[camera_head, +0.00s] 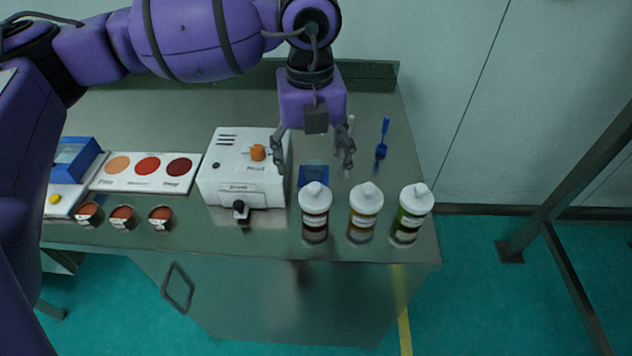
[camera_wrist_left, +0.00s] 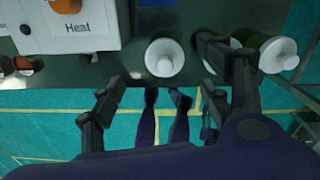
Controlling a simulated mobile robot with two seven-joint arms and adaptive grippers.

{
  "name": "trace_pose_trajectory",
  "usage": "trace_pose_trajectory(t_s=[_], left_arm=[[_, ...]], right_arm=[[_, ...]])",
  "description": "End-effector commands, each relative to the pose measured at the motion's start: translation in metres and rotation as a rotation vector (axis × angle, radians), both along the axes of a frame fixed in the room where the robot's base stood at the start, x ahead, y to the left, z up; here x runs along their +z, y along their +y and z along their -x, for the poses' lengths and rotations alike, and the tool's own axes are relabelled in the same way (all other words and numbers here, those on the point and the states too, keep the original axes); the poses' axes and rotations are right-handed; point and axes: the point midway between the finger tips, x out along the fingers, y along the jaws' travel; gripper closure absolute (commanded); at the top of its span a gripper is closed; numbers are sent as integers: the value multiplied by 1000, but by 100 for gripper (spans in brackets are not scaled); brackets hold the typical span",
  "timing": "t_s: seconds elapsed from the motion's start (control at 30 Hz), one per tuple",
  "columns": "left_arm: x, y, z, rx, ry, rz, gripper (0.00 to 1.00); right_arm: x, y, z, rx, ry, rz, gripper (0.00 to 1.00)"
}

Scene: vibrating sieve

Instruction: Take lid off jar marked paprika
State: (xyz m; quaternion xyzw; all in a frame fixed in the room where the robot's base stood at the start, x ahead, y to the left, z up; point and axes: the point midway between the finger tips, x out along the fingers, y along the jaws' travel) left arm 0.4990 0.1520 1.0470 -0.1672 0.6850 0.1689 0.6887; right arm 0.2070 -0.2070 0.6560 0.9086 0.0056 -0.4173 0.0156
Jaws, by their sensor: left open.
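Three jars with white lids stand in a row at the front right of the bench: a dark reddish-brown one (camera_head: 315,222), an orange one (camera_head: 362,222) and a green one (camera_head: 408,222). Their labels are too small to read, so I cannot tell which says paprika. My left gripper (camera_head: 316,160) is open and empty, fingers pointing down, above and behind the dark jar. In the left wrist view, a white lid (camera_wrist_left: 164,57) shows between and beyond the open fingers (camera_wrist_left: 165,88). The green jar's lid (camera_wrist_left: 279,54) is at right; a finger hides most of what lies between. My right gripper is not seen.
A white box (camera_head: 245,172) with an orange knob stands left of the jars. Small reddish cups (camera_head: 122,216) and a colour-patch card (camera_head: 148,168) lie farther left. A blue tool (camera_head: 381,150) is behind the jars. The jars stand near the bench's front edge.

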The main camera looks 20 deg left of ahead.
Motion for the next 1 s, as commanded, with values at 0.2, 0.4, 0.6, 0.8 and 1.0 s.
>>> trace_pose_trajectory(t_s=[0.2,0.4,0.6,0.8,1.0], left_arm=[[-27,-1,2,-2,5,1,29],[-54,-6,7,-3,6,2,29],[-74,-6,7,-3,6,3,29],[-75,-6,6,-3,5,4,29],[-75,-6,6,-3,5,4,53]], right_arm=[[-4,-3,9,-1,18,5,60],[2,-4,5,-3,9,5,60],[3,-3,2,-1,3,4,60],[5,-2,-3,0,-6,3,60],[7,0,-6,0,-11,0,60]])
